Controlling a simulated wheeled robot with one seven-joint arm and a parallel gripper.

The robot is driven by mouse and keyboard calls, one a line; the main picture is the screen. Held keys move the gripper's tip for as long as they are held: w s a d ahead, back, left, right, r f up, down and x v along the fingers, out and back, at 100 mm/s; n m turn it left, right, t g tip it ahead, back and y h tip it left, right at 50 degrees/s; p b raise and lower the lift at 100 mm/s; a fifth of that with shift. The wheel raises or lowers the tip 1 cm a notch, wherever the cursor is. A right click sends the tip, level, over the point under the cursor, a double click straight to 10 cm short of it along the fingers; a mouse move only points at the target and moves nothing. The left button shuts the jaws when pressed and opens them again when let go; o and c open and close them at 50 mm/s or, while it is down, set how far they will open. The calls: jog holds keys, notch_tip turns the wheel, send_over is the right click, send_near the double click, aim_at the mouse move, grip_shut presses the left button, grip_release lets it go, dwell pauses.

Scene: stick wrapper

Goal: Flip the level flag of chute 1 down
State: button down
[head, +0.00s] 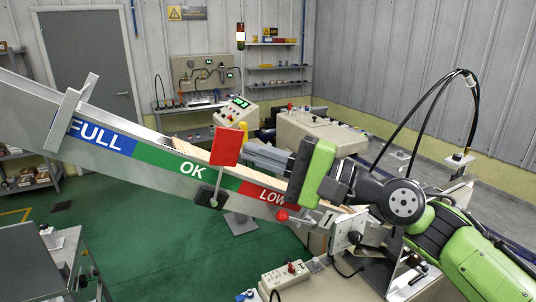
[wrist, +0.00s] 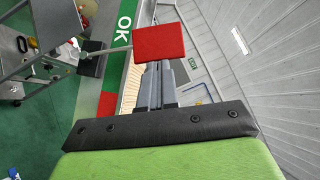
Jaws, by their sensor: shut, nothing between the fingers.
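The level flag (head: 226,146) is a red plate on a thin rod, standing up above the chute's side wall from a dark pivot block (head: 208,196) at the OK band. The chute (head: 150,172) slopes down to the right, with FULL, OK and LOW bands and a "1" plate (head: 329,218) at its lower end. My gripper (head: 247,150) is shut and empty, its fingertips just right of the flag. In the wrist view the fingertips (wrist: 153,72) point at the lower edge of the flag (wrist: 159,42). I cannot tell whether they touch.
Pale sticks (head: 190,150) lie in the chute under my fingers. A red ball knob (head: 282,215) is by the LOW band. A control box (head: 236,111) and a beige machine (head: 315,133) stand behind. Green floor (head: 150,245) is open below the chute.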

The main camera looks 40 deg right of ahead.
aim_at(222, 141)
jog(key=a+r+n+g+p, duration=0.2)
jog(key=shift+w+a+r+n+g+h+p, duration=0.3)
jog(key=shift+w+a+n+p, duration=0.05)
jog(key=shift+w+n, duration=0.05)
jog(key=a, duration=0.1)
jog(key=a+n+g+h+p, duration=0.1)
jog(key=w+a+n+p, duration=0.1)
jog(key=shift+r+g+h, duration=0.3)
jog(key=shift+r+g, duration=0.1)
jog(key=shift+w+a+n+g+h+p, duration=0.15)
jog(key=shift+a+n+g+h+p, duration=0.15)
jog(key=shift+a+n+h, duration=0.25)
jog(key=shift+w+a+n+g+h+p, duration=0.2)
jog(key=shift+a+n+g+h, duration=0.15)
jog(key=shift+a, duration=0.3)
jog(key=shift+w+a+f+n+g+h, duration=0.15)
jog(key=shift+a+n+g+h, duration=0.15)
jog(key=shift+a, duration=0.25)
jog(key=shift+w+a+f+n+g+h, duration=0.1)
jog(key=shift+a+f+n+g+h, duration=0.1)
jog(key=shift+a+h, duration=0.25)
jog(key=shift+w+a+f+n+h, duration=0.2)
jog(key=shift+a+n+h, duration=0.1)
jog(key=shift+a, duration=0.25)
jog(key=shift+a+f, duration=0.2)
jog(key=shift+a, duration=0.25)
jog(key=shift+a, duration=0.1)
jog(key=shift+w+r+p, duration=0.15)
jog(key=shift+r+p, duration=0.6)
jog(key=shift+r, duration=0.2)
